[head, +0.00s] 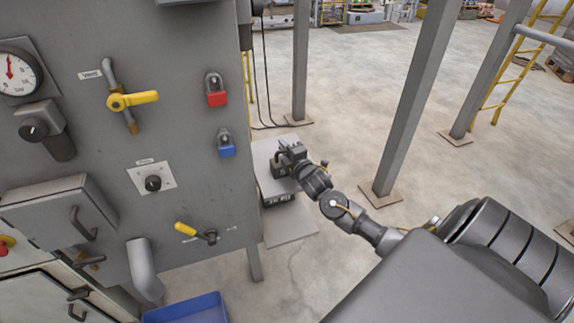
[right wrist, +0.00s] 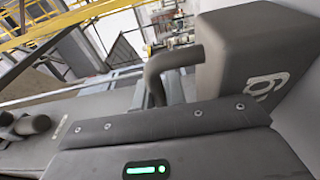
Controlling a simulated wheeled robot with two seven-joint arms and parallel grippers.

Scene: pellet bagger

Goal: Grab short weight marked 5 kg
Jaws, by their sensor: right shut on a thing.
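A short dark grey block weight (head: 279,169) stands on the upper grey plate beside the machine in the head view. In the right wrist view the weight (right wrist: 235,55) fills the upper right, with a bent handle (right wrist: 168,68) and part of a white marking that I cannot read in full. My right gripper (head: 291,153) is at the top of the weight and shut on its handle; the grip itself is partly hidden. My left gripper is not in view.
Another dark weight with white marking (head: 278,201) sits lower, below the upper plate (head: 263,150). The grey machine cabinet (head: 180,70) with valves and padlocks stands close on the left. A blue bin (head: 190,309) is at the bottom. Grey posts (head: 408,100) stand to the right.

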